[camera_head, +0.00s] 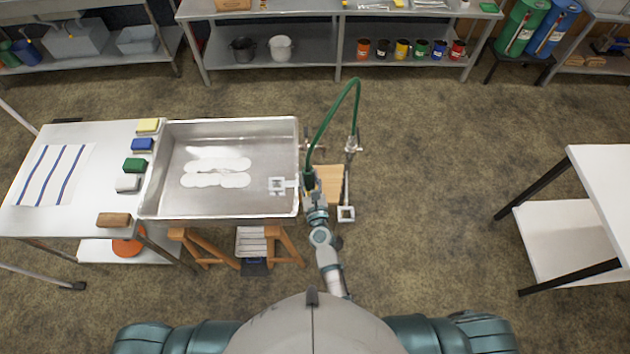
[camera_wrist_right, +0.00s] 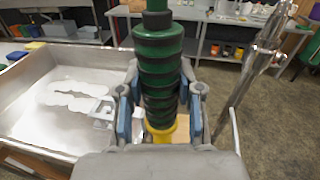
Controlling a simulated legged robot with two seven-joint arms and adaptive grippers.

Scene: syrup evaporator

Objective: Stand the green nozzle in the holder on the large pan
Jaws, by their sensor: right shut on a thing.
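My right gripper (camera_head: 311,190) is shut on the green nozzle (camera_head: 309,181) beside the right wall of the large pan (camera_head: 228,122). In the right wrist view the nozzle (camera_wrist_right: 158,65) is a ribbed green and black grip with a yellow end, upright in that picture between the blue-padded fingers (camera_wrist_right: 160,118). A green hose (camera_head: 340,100) arches from it to a metal stand. The holder (camera_head: 277,185), a pale square bracket, sits at the pan's right edge, just left of the gripper. It is partly hidden in the wrist view (camera_wrist_right: 103,112). My left gripper is out of view.
A metal stand (camera_head: 347,180) with a second square bracket (camera_head: 346,213) rises right of the gripper. White patches (camera_head: 216,172) lie in the pan. Several coloured blocks (camera_head: 135,165) line the left table. Floor is clear between the stand and the white right table (camera_head: 600,170).

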